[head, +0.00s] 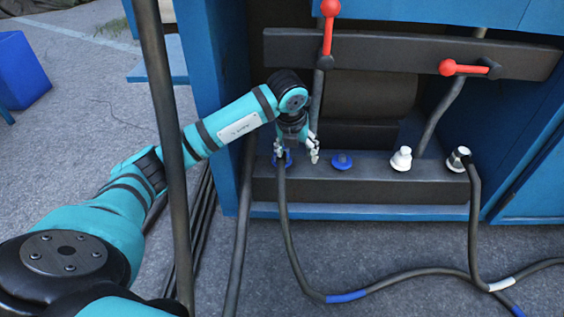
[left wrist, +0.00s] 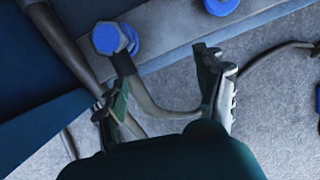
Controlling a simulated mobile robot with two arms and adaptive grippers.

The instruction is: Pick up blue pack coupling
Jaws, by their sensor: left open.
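The blue coupling (head: 288,161) sits at the left end of the dark ledge with a dark cable hanging from it. In the left wrist view the blue coupling (left wrist: 107,38) shows as a blue hexagonal end with its cable below. My left gripper (head: 297,152) is open at the coupling, its fingers partly hiding it. In the left wrist view the open fingers of my left gripper (left wrist: 165,92) spread on either side of the cable, below the coupling. I cannot tell whether they touch it. My right gripper is not in view.
A blue socket (head: 341,160), a white socket (head: 401,158) and a white coupling (head: 460,157) with a cable stand along the dark ledge (head: 375,185). Two red-handled levers (head: 328,40) (head: 465,67) are above. Cables (head: 400,275) lie on the ground.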

